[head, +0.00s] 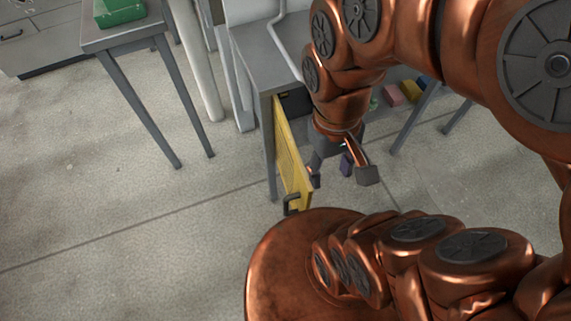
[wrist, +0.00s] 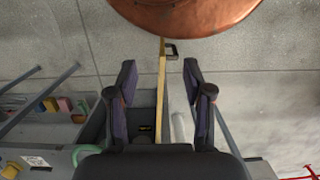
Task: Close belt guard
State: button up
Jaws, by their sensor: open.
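The belt guard (head: 288,143) is a yellow perforated panel, swung open and standing out from the front of a grey machine bench (head: 262,62). Its dark handle (head: 291,204) is on the end away from the bench. In the wrist view the guard shows edge-on as a thin yellow strip (wrist: 161,95), with the handle (wrist: 171,49) at its top. My gripper (head: 341,176) is open and empty, just right of the guard in the head view. In the wrist view my fingers (wrist: 160,79) appear either side of the strip; I cannot tell their height above it.
A grey table (head: 126,36) with a green box (head: 119,12) stands at the left. Several coloured blocks (head: 391,95) lie beyond my gripper, near grey legs. A dark recess (wrist: 144,106) sits beside the guard. The floor left of the guard is clear.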

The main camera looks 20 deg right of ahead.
aim_at(299, 190)
jog(key=k, duration=1.25)
jog(key=u, duration=1)
jog(key=i, duration=1)
jog(key=u, duration=0.1)
